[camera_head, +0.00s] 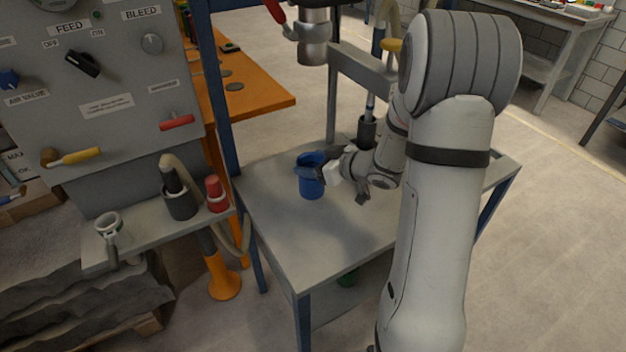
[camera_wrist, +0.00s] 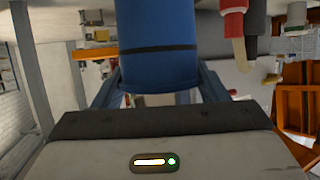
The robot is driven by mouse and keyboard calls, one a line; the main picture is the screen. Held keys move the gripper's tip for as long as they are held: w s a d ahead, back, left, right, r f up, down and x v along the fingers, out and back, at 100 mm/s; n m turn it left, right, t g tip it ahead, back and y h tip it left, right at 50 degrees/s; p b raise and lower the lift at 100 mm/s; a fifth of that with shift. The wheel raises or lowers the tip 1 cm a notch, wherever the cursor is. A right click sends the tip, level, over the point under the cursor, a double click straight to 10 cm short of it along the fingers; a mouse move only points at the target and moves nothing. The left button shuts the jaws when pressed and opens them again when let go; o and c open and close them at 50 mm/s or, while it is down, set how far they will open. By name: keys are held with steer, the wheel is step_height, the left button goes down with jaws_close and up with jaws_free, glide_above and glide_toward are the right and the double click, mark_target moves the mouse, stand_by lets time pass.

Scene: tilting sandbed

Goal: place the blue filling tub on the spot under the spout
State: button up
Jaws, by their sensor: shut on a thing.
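The blue filling tub (camera_head: 311,184) is upright above or on the grey metal table (camera_head: 300,235), toward its left back part; I cannot tell whether its base touches the top. My gripper (camera_head: 324,173) reaches it from the right and is shut on it. In the wrist view the tub (camera_wrist: 157,45) fills the upper middle, between the two fingers of my gripper (camera_wrist: 158,88). The metal spout (camera_head: 313,42) hangs above and behind the tub in the head view. The spot under it cannot be made out.
Blue frame posts (camera_head: 217,90) rise by the table. A dark holder (camera_head: 367,128) stands behind my gripper. The front tabletop is clear.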

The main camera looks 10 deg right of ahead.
mark_target(310, 189)
steer(key=shift+f, duration=2.25)
steer(key=shift+a, duration=0.1)
steer(key=shift+f+b, duration=0.2)
steer(key=shift+b, duration=0.15)
steer(key=o, duration=1.4)
steer(key=shift+c, duration=0.2)
